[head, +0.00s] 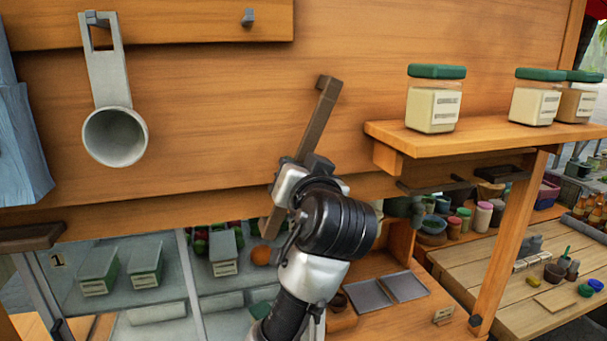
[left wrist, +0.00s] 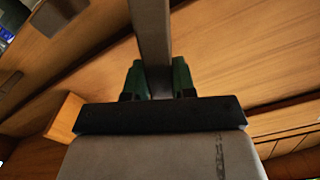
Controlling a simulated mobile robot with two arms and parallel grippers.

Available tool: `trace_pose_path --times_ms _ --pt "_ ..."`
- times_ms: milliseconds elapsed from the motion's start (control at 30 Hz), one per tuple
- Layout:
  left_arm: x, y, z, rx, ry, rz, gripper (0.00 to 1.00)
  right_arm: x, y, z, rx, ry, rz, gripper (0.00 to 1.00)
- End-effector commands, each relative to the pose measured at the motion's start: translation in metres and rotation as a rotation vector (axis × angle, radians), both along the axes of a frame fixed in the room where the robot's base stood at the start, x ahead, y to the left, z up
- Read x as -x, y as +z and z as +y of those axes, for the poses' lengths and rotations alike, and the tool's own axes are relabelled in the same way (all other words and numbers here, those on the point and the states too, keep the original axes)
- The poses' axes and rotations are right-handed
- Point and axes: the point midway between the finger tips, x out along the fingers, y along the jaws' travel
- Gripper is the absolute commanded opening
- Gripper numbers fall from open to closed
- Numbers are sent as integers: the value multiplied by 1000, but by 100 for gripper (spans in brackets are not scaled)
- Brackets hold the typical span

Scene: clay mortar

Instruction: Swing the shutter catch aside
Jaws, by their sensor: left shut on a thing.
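The shutter catch (head: 318,120) is a long grey-brown bar against the wooden shutter board. It stands tilted, its upper end leaning right and its lower end showing below the board's edge to the left of my wrist. My left gripper (head: 304,170) is at the middle of the bar, partly hidden behind my own wrist. In the left wrist view the bar (left wrist: 150,35) runs between the two green-tipped fingers of my left gripper (left wrist: 158,80), which are shut on it. The bar's middle is hidden by the gripper. My right gripper is not in view.
A grey ladle-like cup (head: 112,95) hangs to the left. A wooden shelf (head: 480,142) with green-lidded jars (head: 434,105) juts out at right. Below the board is a glass case with labelled boxes (head: 97,270). The board above the gripper is clear.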

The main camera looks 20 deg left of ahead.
Motion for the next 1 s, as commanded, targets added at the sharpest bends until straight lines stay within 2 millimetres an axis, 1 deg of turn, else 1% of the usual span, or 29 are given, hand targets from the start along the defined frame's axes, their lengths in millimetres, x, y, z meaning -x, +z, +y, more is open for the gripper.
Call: trace_pose_path --times_ms 33,300,333,467,500,800,867,1000 --pt "1 3 2 -12 2 0 0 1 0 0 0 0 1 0" --pt "1 3 2 -18 4 3 0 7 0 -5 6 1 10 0" --pt "1 3 2 -19 4 3 29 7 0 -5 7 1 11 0" --pt "1 2 2 -16 4 3 49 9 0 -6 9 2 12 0" --pt "1 2 2 -16 3 4 51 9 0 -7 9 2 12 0" --pt "3 0 0 -12 2 5 51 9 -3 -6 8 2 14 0" --pt "8 -1 -4 -13 1 3 51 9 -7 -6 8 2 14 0" --pt "27 -4 -17 -10 -2 1 51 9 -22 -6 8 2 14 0"
